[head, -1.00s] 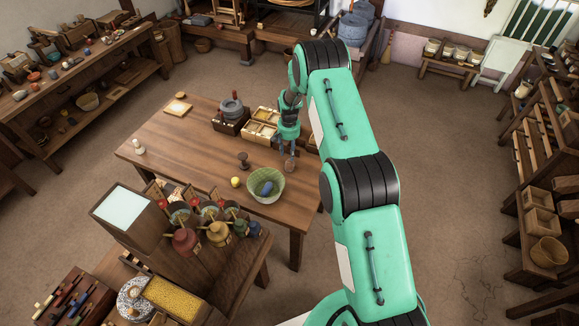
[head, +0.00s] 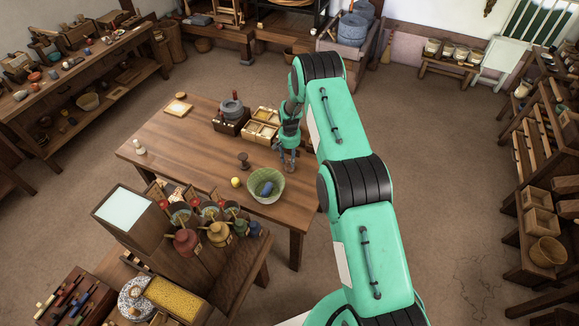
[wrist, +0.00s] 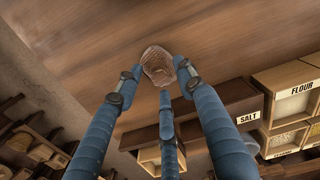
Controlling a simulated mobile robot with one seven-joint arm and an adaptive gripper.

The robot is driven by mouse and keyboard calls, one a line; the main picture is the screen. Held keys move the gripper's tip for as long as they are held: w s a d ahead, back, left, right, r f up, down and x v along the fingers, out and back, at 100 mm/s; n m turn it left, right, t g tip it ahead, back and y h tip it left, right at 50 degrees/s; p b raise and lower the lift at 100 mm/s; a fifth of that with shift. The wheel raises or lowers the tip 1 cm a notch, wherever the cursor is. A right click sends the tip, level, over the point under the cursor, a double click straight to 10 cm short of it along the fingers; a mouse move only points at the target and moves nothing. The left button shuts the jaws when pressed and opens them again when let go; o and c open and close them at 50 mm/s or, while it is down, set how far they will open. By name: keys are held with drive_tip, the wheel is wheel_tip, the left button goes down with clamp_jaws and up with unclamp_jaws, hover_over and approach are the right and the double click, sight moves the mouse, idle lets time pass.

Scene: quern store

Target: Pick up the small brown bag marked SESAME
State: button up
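A small brown bag (wrist: 157,65) lies on the wooden table, seen from above in the wrist view. No marking on it is readable from here. My gripper (wrist: 160,80) has its three blue fingers spread, with the left and right tips on either side of the bag and the third tip short of it. I cannot tell whether any tip touches the bag. In the head view my gripper (head: 288,167) is low over the table's right end, and its fingers hide the bag.
A bin labelled SALT (wrist: 235,105) and one labelled FLOUR (wrist: 290,88) stand close to the fingers. A green bowl (head: 266,186) with a blue item, a yellow ball (head: 236,182) and a dark goblet (head: 243,160) are nearby. The table's right edge is close.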

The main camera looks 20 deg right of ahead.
drive_tip(key=shift+c, duration=0.5)
clamp_jaws()
drive_tip(key=shift+r, duration=0.15)
drive_tip(key=shift+r, duration=0.75)
drive_tip(key=shift+r+b, duration=0.35)
drive_tip(key=shift+r, duration=0.55)
drive_tip(key=s+a+r+b, duration=0.1)
drive_tip(key=s+a, duration=0.1)
drive_tip(key=s, duration=1.3)
drive_tip(key=shift+s+a+r, duration=0.15)
drive_tip(key=shift+s+a, duration=0.2)
